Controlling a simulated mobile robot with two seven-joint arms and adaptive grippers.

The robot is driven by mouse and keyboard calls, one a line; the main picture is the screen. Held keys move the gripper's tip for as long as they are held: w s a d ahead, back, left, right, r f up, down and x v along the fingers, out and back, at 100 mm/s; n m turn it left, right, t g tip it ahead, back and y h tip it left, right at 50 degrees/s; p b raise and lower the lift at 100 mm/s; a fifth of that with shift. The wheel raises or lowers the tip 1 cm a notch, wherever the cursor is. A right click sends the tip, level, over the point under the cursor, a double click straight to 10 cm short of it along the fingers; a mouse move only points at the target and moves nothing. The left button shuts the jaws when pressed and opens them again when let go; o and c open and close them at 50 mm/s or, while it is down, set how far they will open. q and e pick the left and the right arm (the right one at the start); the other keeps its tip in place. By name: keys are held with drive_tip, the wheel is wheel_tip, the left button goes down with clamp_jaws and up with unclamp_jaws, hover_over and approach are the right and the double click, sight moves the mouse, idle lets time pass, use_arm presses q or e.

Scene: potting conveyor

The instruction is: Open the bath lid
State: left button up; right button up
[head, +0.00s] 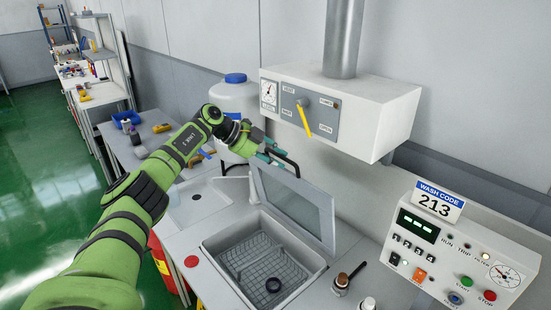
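The bath lid (298,203) is a grey flat panel. It stands raised, close to upright, along the back edge of the bath (222,271), whose opening is uncovered. A wire basket (262,257) with a dark ring (273,285) in it shows inside the bath. My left gripper (271,154) is at the top left edge of the lid, beside a curved black bar that shows above that edge. The fingers are small and partly overlapped there, so their closure on the bar is unclear. My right gripper is not in view.
A hood box with a yellow lever (304,118) hangs above the bath. A control panel (455,250) stands at the right. A blue-capped white drum (234,98) stands behind my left wrist. Small bottles (341,284) stand right of the bath.

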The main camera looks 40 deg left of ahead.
use_arm(q)
drive_tip(key=shift+s+a, duration=0.1)
drive_tip(key=v, duration=1.2)
